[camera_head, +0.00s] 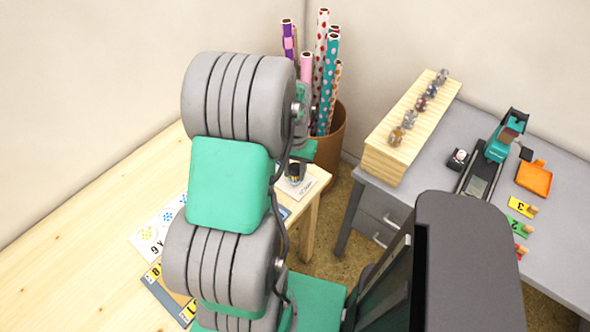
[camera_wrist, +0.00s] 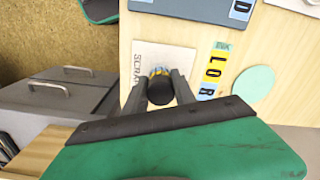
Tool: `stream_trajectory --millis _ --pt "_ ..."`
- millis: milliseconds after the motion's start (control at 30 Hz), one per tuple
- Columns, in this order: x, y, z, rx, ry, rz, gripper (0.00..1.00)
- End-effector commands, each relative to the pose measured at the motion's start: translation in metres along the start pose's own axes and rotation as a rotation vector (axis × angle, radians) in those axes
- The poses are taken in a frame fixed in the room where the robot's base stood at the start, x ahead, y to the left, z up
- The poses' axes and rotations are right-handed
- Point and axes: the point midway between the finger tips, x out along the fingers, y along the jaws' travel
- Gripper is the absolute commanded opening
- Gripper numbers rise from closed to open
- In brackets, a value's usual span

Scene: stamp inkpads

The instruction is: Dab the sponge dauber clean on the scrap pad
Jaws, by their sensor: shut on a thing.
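My gripper (camera_wrist: 160,80) is shut on the sponge dauber (camera_wrist: 160,92), which has a black end towards the camera and a yellow-and-blue patterned band. The scrap pad (camera_wrist: 147,56) is a pale square sheet lettered SCRAP on the wooden table. In the wrist view the dauber overlaps the pad. In the head view the dauber (camera_head: 295,171) is upright over the far part of the scrap pad (camera_head: 299,188), near the table's corner. Its lower tip is hard to see, so I cannot tell whether it touches the pad.
Letter tiles (camera_wrist: 211,72) and a pale green disc (camera_wrist: 254,82) lie beside the pad. Number cards (camera_head: 160,232) lie on the wooden table (camera_head: 90,215). A bin of wrapping rolls (camera_head: 328,150) stands behind. A grey desk (camera_head: 470,140) with a wooden block (camera_head: 385,160) is to the right.

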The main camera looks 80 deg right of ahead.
Motion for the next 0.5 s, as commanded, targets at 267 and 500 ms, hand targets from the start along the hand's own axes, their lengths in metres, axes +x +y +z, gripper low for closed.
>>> stream_trajectory --millis 267,500 --pt "-0.0109 0.0 -0.0002 0.0 0.001 0.0 0.02" --pt "-0.0105 -0.0001 -0.0003 0.0 0.001 0.0 0.02"
